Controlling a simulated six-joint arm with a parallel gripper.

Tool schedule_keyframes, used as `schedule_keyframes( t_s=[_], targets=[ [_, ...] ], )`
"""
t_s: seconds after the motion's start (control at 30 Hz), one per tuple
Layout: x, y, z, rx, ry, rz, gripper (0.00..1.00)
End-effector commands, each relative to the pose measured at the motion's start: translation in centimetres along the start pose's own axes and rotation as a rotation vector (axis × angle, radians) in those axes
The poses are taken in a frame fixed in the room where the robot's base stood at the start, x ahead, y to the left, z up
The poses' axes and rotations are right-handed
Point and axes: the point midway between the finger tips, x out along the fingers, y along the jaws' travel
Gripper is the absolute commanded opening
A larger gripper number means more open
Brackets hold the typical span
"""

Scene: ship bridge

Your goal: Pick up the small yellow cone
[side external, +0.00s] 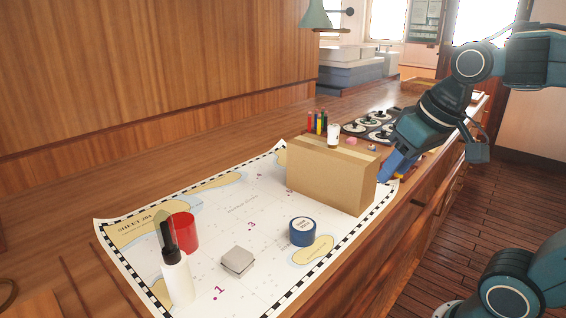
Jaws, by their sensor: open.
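I cannot make out a yellow cone in the side external view. The cardboard box (325,182) stands on the far right part of the chart and hides the surface behind it. My gripper (392,172) is at the end of the arm reaching down from the upper right, just beyond the right end of the box. Its blue finger part shows beside the box edge, and the rest is partly hidden. It is open, and I see nothing held in it.
The chart (205,205) holds a red cylinder (184,232), a white bottle (177,280) with a dark top, a grey block (237,261) and a blue roll (303,232). A small white container (334,136) is at the box top. Pens (317,123) and round dials (372,126) lie beyond.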

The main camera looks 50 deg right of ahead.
Motion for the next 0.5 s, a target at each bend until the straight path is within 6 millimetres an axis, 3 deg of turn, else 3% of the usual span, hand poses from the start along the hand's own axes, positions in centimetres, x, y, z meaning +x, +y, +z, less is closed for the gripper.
schedule_keyframes(
  t_s=[0.1, 0.5],
  targets=[
    [-0.1, 1.3, -2.9, 0.101, -0.031, 0.029, 0.43],
    [1.0, 7.7, -11.2, 0.434, -0.124, 0.116, 0.43]
  ],
)
